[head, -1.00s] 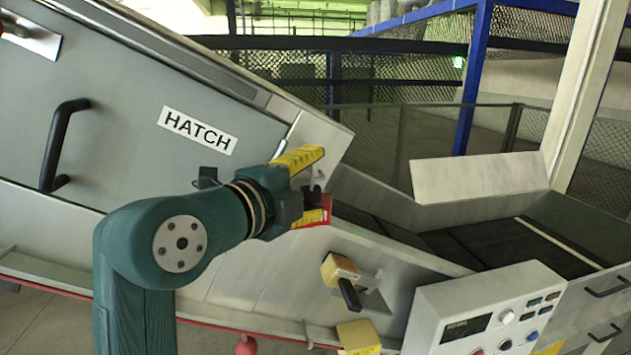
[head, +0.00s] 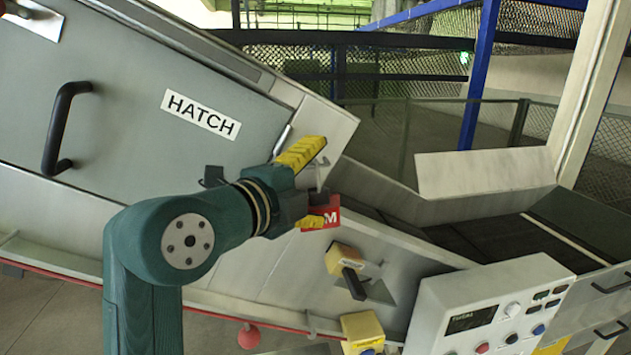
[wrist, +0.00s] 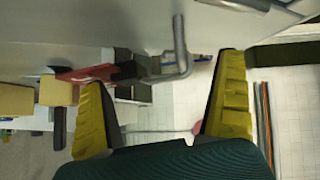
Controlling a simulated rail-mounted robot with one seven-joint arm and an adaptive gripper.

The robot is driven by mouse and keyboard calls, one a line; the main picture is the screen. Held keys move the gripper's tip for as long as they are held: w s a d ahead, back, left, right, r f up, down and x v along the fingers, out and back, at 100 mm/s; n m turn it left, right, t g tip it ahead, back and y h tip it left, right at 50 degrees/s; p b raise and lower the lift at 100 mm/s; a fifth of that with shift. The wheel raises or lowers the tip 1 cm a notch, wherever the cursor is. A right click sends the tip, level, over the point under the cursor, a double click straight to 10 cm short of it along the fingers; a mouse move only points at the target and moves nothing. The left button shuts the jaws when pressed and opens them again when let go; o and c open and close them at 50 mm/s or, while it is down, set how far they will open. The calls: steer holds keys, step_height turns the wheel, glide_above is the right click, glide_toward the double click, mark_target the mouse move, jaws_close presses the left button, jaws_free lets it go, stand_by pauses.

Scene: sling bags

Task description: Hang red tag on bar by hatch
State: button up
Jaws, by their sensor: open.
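The red tag (head: 327,214), with white lettering, is just beyond the lower yellow finger in the head view, which hides part of it. The tag also shows in the wrist view (wrist: 84,73), left of centre near the left fingertip, beside a dark piece. My gripper (head: 318,186) is open, its yellow fingers apart. In the wrist view, a bent grey metal bar (wrist: 180,45) lies between the fingertips (wrist: 165,72), with the dark piece at its left end. Whether the tag hangs on the bar cannot be told. The hatch (head: 150,95) is up and left of my gripper.
The hatch has a black handle (head: 62,125). A yellow box with a black lever (head: 345,262) is below my gripper. A control panel (head: 490,312) stands at lower right. A conveyor (head: 490,235) runs behind, and a red ball (head: 248,336) hangs low.

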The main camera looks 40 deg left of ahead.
steer(key=v, duration=1.2)
steer(key=w+d+f+m+h, duration=0.1)
steer(key=w+d+f+h, duration=0.25)
steer(key=d, duration=0.65)
steer(key=w+d+f+m+h, duration=0.15)
steer(key=w+d+f, duration=0.25)
steer(key=d, duration=0.7)
steer(key=w+d+f+m+h, duration=0.1)
steer(key=w+d+f+h, duration=0.25)
steer(key=d, duration=0.65)
steer(key=s+d+n, duration=0.3)
steer(key=d+n, duration=0.2)
steer(key=d, duration=0.4)
steer(key=s+a+r+n+t+y, duration=0.4)
steer(key=s+r+n+t+y, duration=0.1)
steer(key=n, duration=0.8)
steer(key=shift+r+t, duration=0.5)
steer(key=shift+r, duration=0.25)
steer(key=shift+s, duration=0.15)
